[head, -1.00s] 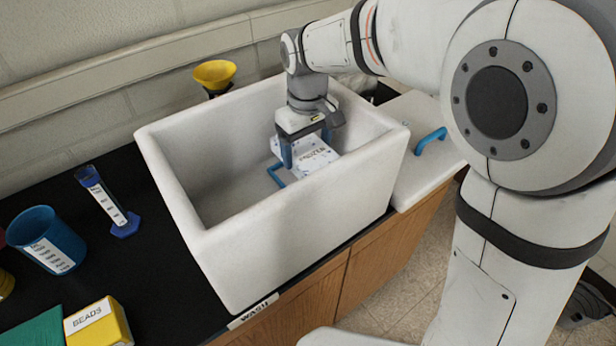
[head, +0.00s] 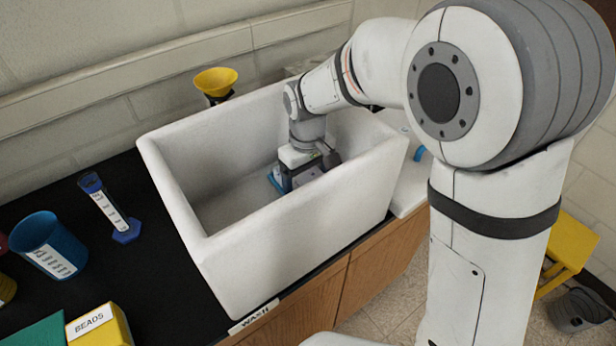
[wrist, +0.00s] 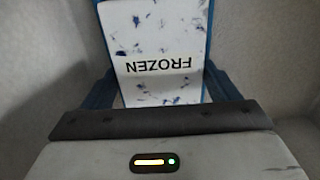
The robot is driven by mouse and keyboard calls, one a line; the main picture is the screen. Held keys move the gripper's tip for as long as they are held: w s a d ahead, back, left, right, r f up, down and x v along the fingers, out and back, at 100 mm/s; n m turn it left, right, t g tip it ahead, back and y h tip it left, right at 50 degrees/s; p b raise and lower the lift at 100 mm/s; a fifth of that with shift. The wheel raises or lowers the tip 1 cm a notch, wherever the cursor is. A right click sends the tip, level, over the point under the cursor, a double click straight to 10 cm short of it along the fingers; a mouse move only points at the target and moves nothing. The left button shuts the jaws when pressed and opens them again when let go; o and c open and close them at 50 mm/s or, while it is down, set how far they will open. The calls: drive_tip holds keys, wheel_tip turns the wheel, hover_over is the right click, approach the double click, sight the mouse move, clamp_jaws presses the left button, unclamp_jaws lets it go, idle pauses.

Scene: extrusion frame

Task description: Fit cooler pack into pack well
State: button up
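The cooler pack (wrist: 160,35) is a white block with blue specks, labelled FROZEN, and fills the upper middle of the wrist view. My gripper (wrist: 160,88) has a blue finger against each side of it and appears shut on it. In the head view my gripper (head: 298,182) points down inside the white basin and hides most of the pack. A blue edge (head: 275,180), seemingly the pack well, shows beside the gripper low in the basin. Blue strips also border the pack in the wrist view. I cannot tell how deep the pack sits in it.
The white basin's walls (head: 290,250) stand close around my gripper. A yellow funnel (head: 215,82) is behind it. On the black bench at left are a graduated cylinder (head: 110,208), a blue beaker (head: 50,245) and a yellow BEADS box (head: 100,328).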

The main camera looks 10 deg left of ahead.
drive_tip(key=o, duration=0.3)
drive_tip(key=shift+o, duration=0.2)
wheel_tip(320, 180, up, 12)
drive_tip(key=shift+b, duration=0.4)
drive_tip(key=shift+r, duration=0.15)
